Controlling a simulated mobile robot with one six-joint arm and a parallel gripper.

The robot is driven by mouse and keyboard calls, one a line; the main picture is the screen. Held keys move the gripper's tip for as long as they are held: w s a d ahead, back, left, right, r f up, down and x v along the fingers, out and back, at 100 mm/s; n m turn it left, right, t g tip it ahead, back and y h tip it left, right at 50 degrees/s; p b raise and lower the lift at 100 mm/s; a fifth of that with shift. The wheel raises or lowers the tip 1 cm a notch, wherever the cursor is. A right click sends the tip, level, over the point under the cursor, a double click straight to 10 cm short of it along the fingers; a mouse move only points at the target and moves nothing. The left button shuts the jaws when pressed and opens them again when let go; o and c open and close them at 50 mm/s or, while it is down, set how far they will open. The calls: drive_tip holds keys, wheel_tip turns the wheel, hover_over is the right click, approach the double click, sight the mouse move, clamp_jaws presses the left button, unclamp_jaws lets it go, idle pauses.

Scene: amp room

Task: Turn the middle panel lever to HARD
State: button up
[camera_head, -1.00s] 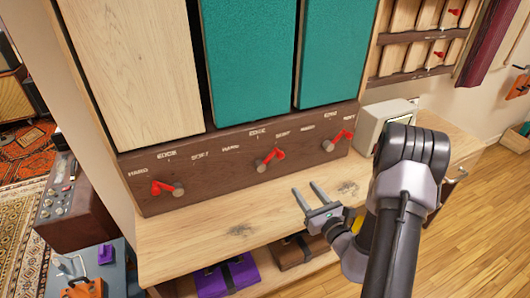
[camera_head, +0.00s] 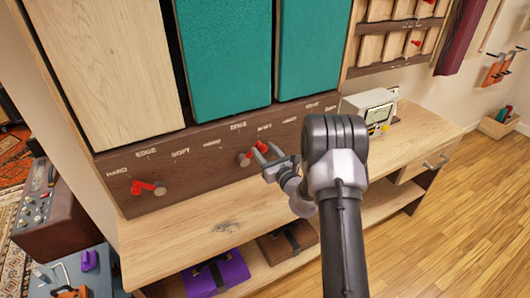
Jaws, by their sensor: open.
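The middle panel lever (camera_head: 246,158) is red, on the dark brown strip under the middle teal panel (camera_head: 226,60). Its handle points up and right, toward the SOFT label. The middle HARD label (camera_head: 212,143) is to its left and EDGE (camera_head: 238,127) is above it. My gripper (camera_head: 265,151) is open and empty, with its fingertips at the lever's right end. I cannot tell whether they touch or straddle the handle. The left lever (camera_head: 148,187) points left toward its HARD label (camera_head: 117,173). The right lever is hidden behind my arm.
A wooden shelf top (camera_head: 215,215) runs below the strip, clear in front of the levers. A purple case (camera_head: 217,275) and a brown case (camera_head: 287,243) lie beneath it. A cream device with a screen (camera_head: 372,114) stands on the right.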

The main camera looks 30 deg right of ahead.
drive_tip(key=shift+c, duration=0.5)
clamp_jaws()
idle(0.8)
